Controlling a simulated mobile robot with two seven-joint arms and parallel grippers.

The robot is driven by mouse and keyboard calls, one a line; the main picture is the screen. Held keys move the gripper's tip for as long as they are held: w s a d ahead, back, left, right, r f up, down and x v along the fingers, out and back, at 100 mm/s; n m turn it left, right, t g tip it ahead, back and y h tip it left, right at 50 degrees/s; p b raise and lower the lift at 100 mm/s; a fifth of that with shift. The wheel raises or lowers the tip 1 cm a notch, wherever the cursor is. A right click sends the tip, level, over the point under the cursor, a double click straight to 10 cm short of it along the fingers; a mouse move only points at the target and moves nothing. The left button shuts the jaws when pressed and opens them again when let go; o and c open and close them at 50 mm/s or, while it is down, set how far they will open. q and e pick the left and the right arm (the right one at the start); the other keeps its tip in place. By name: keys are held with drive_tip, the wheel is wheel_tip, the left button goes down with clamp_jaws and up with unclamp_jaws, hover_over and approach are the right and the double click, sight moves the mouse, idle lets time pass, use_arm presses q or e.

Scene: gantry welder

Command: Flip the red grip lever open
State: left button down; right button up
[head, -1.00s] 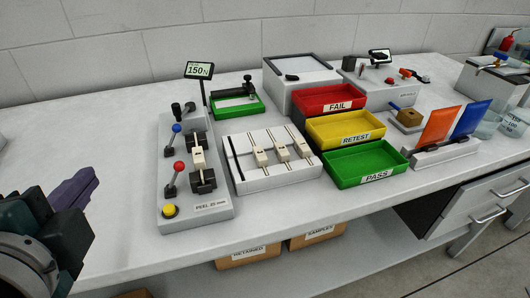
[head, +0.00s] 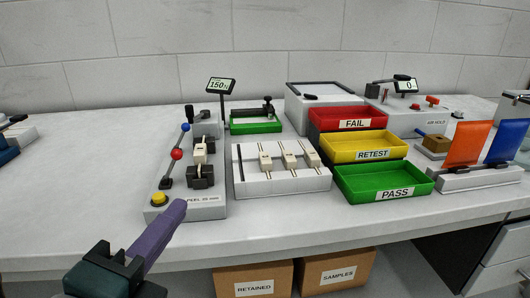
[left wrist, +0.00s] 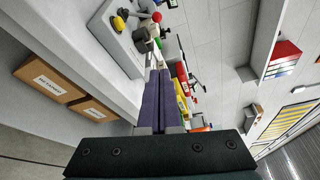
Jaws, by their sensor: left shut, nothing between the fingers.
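The red grip lever, a dark rod with a red ball knob (head: 176,154), stands tilted on the grey peel tester (head: 190,211). A matching lever with a blue knob (head: 186,127) is behind it. The red knob also shows at the top of the left wrist view (left wrist: 157,17). My left gripper (head: 180,206), with purple fingers, is shut and empty. In the head view its tips lie in front of the tester, below and apart from the red knob. The closed fingers also show in the left wrist view (left wrist: 160,73). My right gripper is not in view.
A yellow button (head: 159,198) is at the tester's front left, near my fingertips. Black clamps with a pale specimen (head: 200,153) stand right of the levers. A white specimen rack (head: 285,185) and red, yellow and green trays are further right. Bare bench lies left of the tester.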

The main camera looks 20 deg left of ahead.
sight(172, 165)
use_arm(q)
drive_tip(key=x, duration=0.9)
drive_tip(key=shift+w+a+r, duration=0.1)
drive_tip(key=shift+w+a, duration=0.15)
drive_tip(key=shift+w, duration=0.15)
drive_tip(key=shift+s+a+r+p, duration=0.15)
drive_tip(key=shift+a+p, duration=0.15)
drive_tip(key=shift+a, duration=0.3)
drive_tip(key=shift+w+a+r+p, duration=0.15)
drive_tip(key=shift+a+p, duration=0.1)
drive_tip(key=shift+a, duration=0.35)
drive_tip(key=shift+s+a+r, duration=0.1)
drive_tip(key=shift+a, duration=0.5)
